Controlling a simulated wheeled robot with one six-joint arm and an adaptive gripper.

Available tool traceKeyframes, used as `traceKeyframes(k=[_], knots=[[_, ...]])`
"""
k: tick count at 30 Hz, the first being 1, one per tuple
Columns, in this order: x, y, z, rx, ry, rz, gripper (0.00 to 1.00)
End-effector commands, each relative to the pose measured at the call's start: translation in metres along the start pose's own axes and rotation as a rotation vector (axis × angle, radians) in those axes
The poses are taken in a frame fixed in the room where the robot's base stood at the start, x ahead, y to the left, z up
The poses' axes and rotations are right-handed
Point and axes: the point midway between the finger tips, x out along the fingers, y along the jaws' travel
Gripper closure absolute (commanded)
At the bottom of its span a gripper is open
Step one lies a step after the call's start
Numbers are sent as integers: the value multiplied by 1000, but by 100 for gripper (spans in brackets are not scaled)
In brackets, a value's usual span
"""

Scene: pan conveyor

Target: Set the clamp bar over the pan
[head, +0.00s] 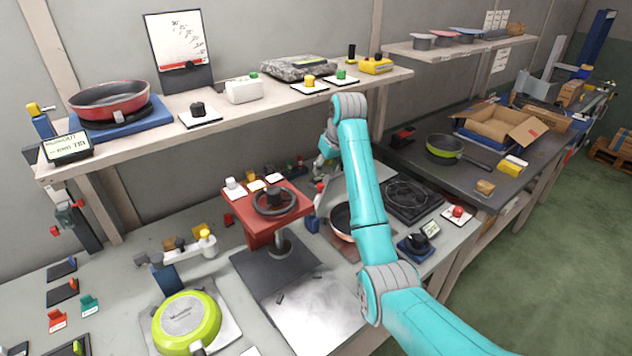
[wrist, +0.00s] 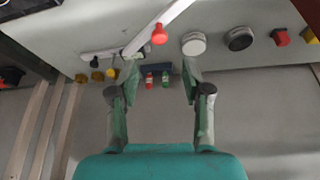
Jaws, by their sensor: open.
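A pale clamp bar (wrist: 172,16) with a red knob (wrist: 158,35) slants across the top of the wrist view. In the head view, what looks like the same red knob (head: 320,186) shows just below my gripper. My gripper (head: 325,163) is partly hidden by my arm there. In the wrist view my gripper (wrist: 160,78) is open, with nothing between its fingers, and the bar lies beyond the fingertips. A dark pan (head: 341,218) sits on the bench beside the bar, its right side hidden by my arm.
A red press with a wheel (head: 268,207) stands left of the pan. A black hob (head: 408,196) is to the right. A shelf (head: 270,98) runs above the bench. A green pan (head: 187,322) lies at the front left.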

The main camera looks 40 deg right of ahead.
Motion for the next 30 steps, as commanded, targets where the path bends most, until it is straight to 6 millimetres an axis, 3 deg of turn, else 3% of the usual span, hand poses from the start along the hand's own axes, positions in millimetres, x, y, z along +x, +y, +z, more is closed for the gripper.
traceKeyframes(k=[6,13,19,27,30], knots=[[41,0,1,0,-2,-1,51],[73,0,0,0,-1,-2,51],[84,0,0,0,0,-1,51],[85,0,0,0,1,-1,51],[85,0,0,0,1,-1,74]])
